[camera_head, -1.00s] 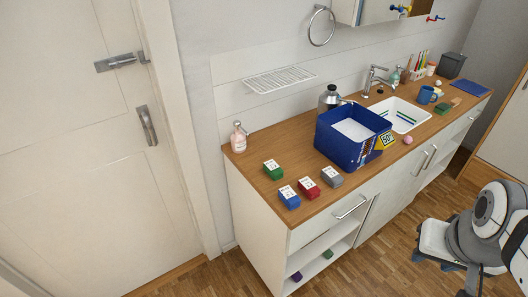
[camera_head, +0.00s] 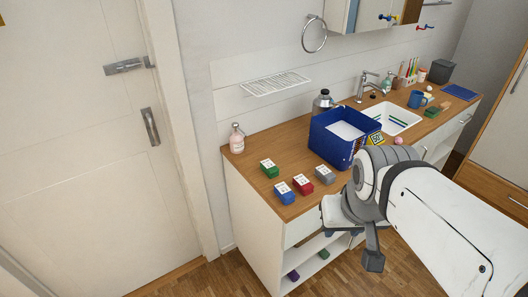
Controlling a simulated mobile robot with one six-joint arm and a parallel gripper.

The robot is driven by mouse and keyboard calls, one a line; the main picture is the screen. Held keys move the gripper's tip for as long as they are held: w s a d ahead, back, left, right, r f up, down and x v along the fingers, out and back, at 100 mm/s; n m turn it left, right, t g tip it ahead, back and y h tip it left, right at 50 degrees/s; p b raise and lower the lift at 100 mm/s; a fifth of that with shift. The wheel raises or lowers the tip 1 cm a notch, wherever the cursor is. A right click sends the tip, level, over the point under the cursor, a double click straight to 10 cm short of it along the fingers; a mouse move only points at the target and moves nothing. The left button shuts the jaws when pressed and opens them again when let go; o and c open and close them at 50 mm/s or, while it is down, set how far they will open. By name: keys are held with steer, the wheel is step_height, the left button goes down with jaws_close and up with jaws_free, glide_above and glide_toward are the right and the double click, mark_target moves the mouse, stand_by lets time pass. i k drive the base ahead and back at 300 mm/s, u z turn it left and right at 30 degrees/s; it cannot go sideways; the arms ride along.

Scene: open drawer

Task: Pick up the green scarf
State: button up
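A small folded green bundle with a white label (camera_head: 269,169) lies on the wooden counter near its left end; it looks like the green scarf. Beside it lie similar labelled bundles: blue (camera_head: 285,193), red (camera_head: 303,185) and grey (camera_head: 325,175). My gripper (camera_head: 352,238) is in front of the counter, to the right of the green bundle and well apart from it. My arm covers part of the cabinet front and drawer. Its fingers show only in part, and I cannot tell whether it is open.
A blue box (camera_head: 329,142) stands on the counter right of the bundles, with a dark bottle (camera_head: 323,102) behind it. A pink soap bottle (camera_head: 237,139) is at the left end. A sink (camera_head: 393,117) lies farther right. Small purple (camera_head: 293,275) and green (camera_head: 323,253) items sit on lower shelves.

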mark_target(268, 167)
steer(key=z, duration=0.05)
steer(key=i, duration=1)
steer(key=u, duration=0.05)
